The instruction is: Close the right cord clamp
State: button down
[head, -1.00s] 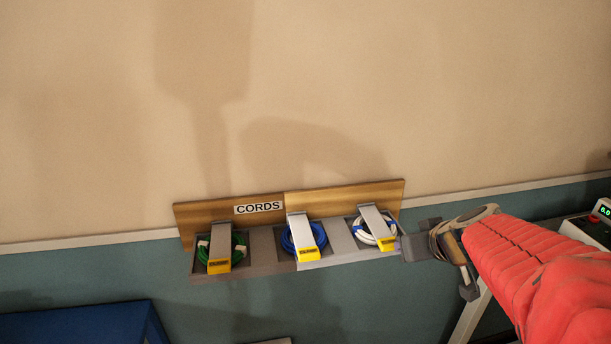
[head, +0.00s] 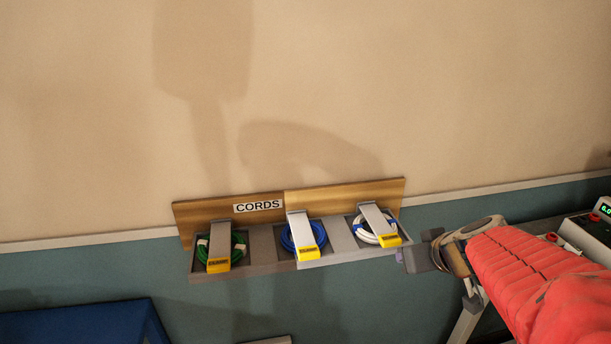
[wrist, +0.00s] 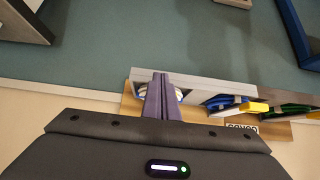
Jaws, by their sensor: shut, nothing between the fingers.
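The right cord clamp (head: 379,222) is a grey flap with a yellow tip. It lies across a coiled white cord (head: 362,228) with a blue band, in the right bay of the grey tray. I cannot tell whether it is fully pressed down. My gripper (head: 402,256) is just right of and below the yellow tip, at the tray's right end, and appears apart from the tip. In the wrist view my shut, empty fingers (wrist: 160,77) point at the tray's end and hide most of the right clamp; bits of the cord show beside them.
The grey tray (head: 340,236) is on a wooden board (head: 345,196) labelled CORDS. A middle clamp (head: 300,229) lies over a blue cord and a left clamp (head: 219,241) over a green cord. A blue object (head: 80,322) stands lower left. The wall above is bare.

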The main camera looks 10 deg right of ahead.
jog(key=shift+r, duration=0.1)
notch_tip(320, 180, up, 10)
dwell(0.7)
jog(key=shift+m, duration=0.3)
jog(key=s+a+f+g, duration=0.1)
jog(key=s+a+f, duration=0.3)
jog(key=s+a, duration=0.2)
jog(key=s+a+f+g, duration=0.2)
jog(key=s+a+f, duration=0.2)
jog(key=a, duration=0.7)
jog(key=shift+s+a+n, duration=0.3)
jog(key=shift+s+n, duration=0.1)
jog(key=shift+s, duration=1)
jog(key=shift+f, duration=0.1)
